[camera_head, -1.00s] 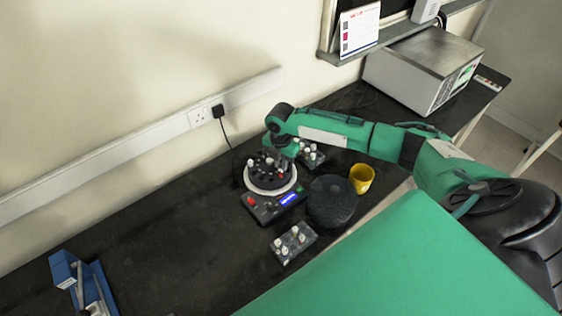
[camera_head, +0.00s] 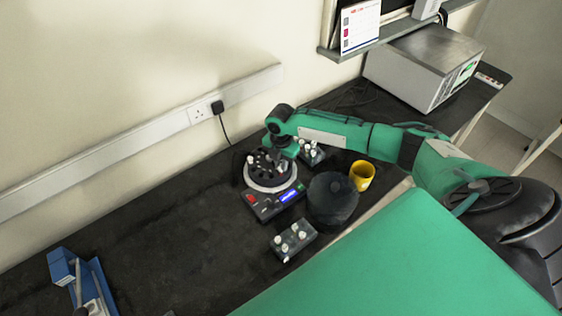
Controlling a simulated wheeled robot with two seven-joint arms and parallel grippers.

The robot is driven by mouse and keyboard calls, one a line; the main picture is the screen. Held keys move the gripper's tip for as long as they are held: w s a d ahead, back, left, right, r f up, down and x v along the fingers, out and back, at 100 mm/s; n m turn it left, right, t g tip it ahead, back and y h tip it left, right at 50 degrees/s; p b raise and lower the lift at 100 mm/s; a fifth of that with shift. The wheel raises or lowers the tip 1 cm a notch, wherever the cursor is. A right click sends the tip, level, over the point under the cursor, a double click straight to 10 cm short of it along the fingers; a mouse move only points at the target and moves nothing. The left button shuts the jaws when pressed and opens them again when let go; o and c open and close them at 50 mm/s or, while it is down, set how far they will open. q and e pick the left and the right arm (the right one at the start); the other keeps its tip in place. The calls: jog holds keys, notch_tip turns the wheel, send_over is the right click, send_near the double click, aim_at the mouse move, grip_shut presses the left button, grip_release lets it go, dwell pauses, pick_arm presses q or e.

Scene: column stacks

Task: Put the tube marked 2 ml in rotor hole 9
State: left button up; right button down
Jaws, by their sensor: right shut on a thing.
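The centrifuge has a black rotor (camera_head: 270,171) in a pale ring, with several white-capped tubes in it. The hole numbers are too small to read. My right gripper (camera_head: 281,161) reaches over the right back side of the rotor, pointing down. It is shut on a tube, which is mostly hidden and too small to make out. I cannot tell whether the tube is in a hole or above it. A front rack (camera_head: 300,247) and a back rack (camera_head: 316,158) hold several white-capped tubes; their markings cannot be read. My left gripper is not in view.
A round dark lid (camera_head: 332,200) lies right of the centrifuge's control panel (camera_head: 274,204). A yellow mug (camera_head: 362,175) stands behind it. A blue device (camera_head: 82,282) is at the lower left. The bench between is clear. A grey box-shaped instrument (camera_head: 424,67) stands at the back right.

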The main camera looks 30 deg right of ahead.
jog(key=shift+f, duration=0.45)
jog(key=c, duration=1)
grip_release()
jog(key=shift+r+p, duration=2.75)
jog(key=shift+r, duration=0.3)
jog(key=shift+f, duration=0.1)
